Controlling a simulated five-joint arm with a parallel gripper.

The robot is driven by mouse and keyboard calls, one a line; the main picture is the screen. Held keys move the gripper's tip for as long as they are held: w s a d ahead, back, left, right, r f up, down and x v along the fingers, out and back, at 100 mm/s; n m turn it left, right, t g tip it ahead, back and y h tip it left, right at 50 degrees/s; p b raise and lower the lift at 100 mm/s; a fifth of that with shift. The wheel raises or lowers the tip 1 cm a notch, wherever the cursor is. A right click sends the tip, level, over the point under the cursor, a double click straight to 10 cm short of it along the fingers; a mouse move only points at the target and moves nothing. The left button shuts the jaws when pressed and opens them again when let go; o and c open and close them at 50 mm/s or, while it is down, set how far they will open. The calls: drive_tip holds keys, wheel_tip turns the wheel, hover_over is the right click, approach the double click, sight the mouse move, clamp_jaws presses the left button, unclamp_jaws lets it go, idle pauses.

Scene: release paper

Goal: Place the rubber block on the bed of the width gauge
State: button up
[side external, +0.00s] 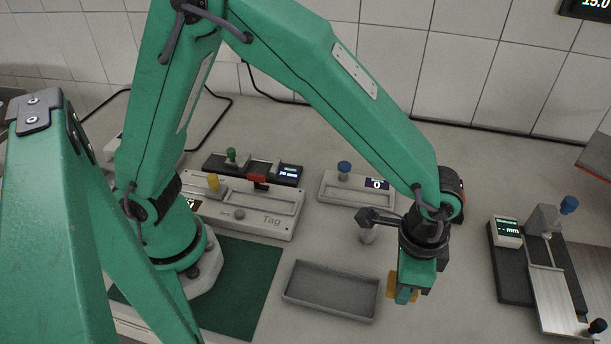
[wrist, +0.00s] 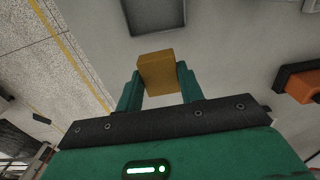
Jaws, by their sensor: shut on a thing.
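The ochre rubber block (wrist: 157,72) sits between the two green fingers of my gripper (wrist: 158,92) in the wrist view. In the side view my gripper (side external: 405,294) points down, with an edge of the block (side external: 391,285) showing at its left. My gripper is shut on the block, above the bench just right of the grey tray. What seems to be the width gauge stands at the right, with a dark base, a display reading "-- mm" (side external: 508,231) and a pale metal bed (side external: 548,290). My gripper is well left of this bed, not over it.
An empty grey tray (side external: 331,290) lies left of my gripper. Behind stand a "Tag" device (side external: 258,221), a dark unit with a lit display (side external: 252,168) and a small blue-knobbed box (side external: 344,186). Bare bench lies between my gripper and the gauge.

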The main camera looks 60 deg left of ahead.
drive_tip(key=w+f, duration=0.1)
drive_tip(key=w+a+f, duration=0.1)
drive_tip(key=w, duration=0.1)
drive_tip(key=w+f, duration=0.1)
drive_tip(key=shift+w+a, duration=0.3)
drive_tip(key=shift+a, duration=0.05)
drive_tip(key=shift+f, duration=1.95)
drive_tip(key=shift+f, duration=0.15)
drive_tip(key=o, duration=1)
wheel_tip(320, 180, up, 12)
drive_tip(key=shift+r, duration=0.15)
drive_tip(key=shift+a+r, duration=0.1)
